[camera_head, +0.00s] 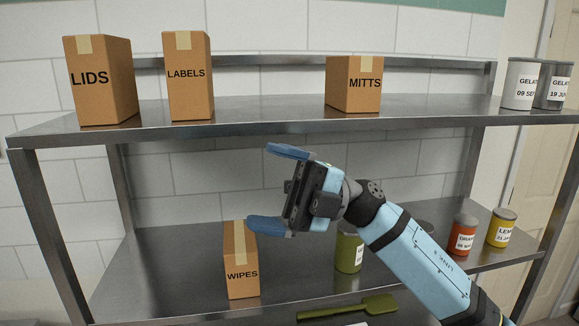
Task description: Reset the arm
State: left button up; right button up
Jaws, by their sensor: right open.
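My right arm comes in from the lower right. Its gripper (272,188) is open and empty, with its two blue fingers spread apart and pointing left. It hangs in front of the metal shelf unit, between the upper shelf (270,122) and the lower shelf (180,262). The lower finger shows just in front of the top right of the WIPES box (241,270); I cannot tell whether they touch. My arm hides part of the lower shelf and part of a green tin (349,252). My left gripper is not in view.
The upper shelf holds boxes marked LIDS (104,82), LABELS (189,78) and MITTS (354,84), and two gelatin tins (521,84) at right. An orange tin (464,234) and a yellow tin (501,228) stand lower right. A green spatula (350,308) lies at the bottom.

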jog(key=w+d+f+m+t+h, duration=0.15)
jog(key=d+f+m+t, duration=0.25)
jog(key=f+m+t, duration=0.55)
jog(key=w+d+f+m+t+h, duration=0.1)
jog(key=d+f+m+t+h, duration=0.25)
jog(key=f+m+t, duration=0.6)
jog(key=w+d+f+m+t+h, duration=0.15)
jog(key=d+f+m+t, duration=0.25)
jog(key=f+m+t, duration=0.6)
jog(key=s+d+f+m+g+h, duration=0.2)
jog(key=s+d+f+g+h, duration=0.1)
jog(key=s+f, duration=0.4)
jog(key=s+d+f+m+g+h, duration=0.3)
jog(key=s+f, duration=0.5)
jog(key=f, duration=0.4)
jog(key=s+d+f+m+g+h, duration=0.2)
jog(key=s+d+f+g+h, duration=0.1)
jog(key=s+f, duration=0.4)
notch_tip(320, 180, down, 2)
jog(key=shift+s+d+f+m+h, duration=0.15)
jog(key=shift+d+m+h, duration=0.25)
jog(key=shift+d+h, duration=0.35)
